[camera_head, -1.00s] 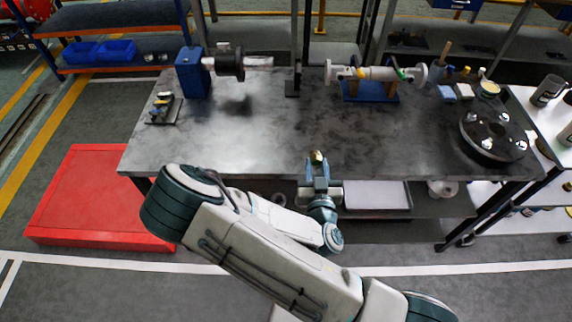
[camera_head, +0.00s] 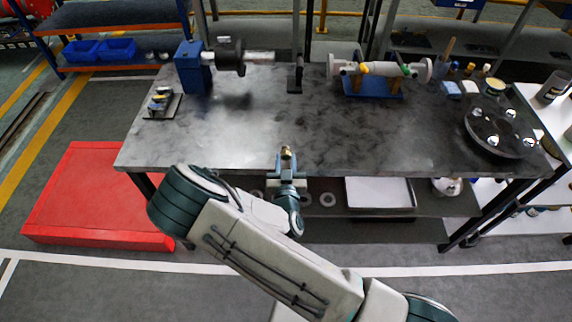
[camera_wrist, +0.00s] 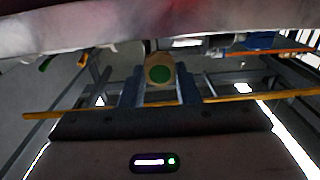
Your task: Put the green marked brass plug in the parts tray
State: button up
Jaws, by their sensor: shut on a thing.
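My gripper (camera_head: 287,163) is shut on the brass plug (camera_head: 286,153) and holds it upright by the front edge of the workbench. In the wrist view the plug (camera_wrist: 159,72) sits between the two fingers of my gripper (camera_wrist: 158,88), with its round green-marked end facing the camera. A shallow white tray (camera_head: 379,191), which looks like the parts tray, lies on the lower shelf to the right of my gripper. Its inside looks empty.
The grey workbench top (camera_head: 270,125) is clear in the middle. At its back stand a blue block with a shaft (camera_head: 193,67) and a white pipe fitting on a blue stand (camera_head: 372,88). A dark round flange (camera_head: 500,130) lies at the right. Pale rings (camera_head: 327,199) lie on the lower shelf.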

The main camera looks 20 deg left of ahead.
jog(key=shift+f, duration=0.95)
jog(key=shift+f, duration=0.1)
jog(key=o, duration=1.1)
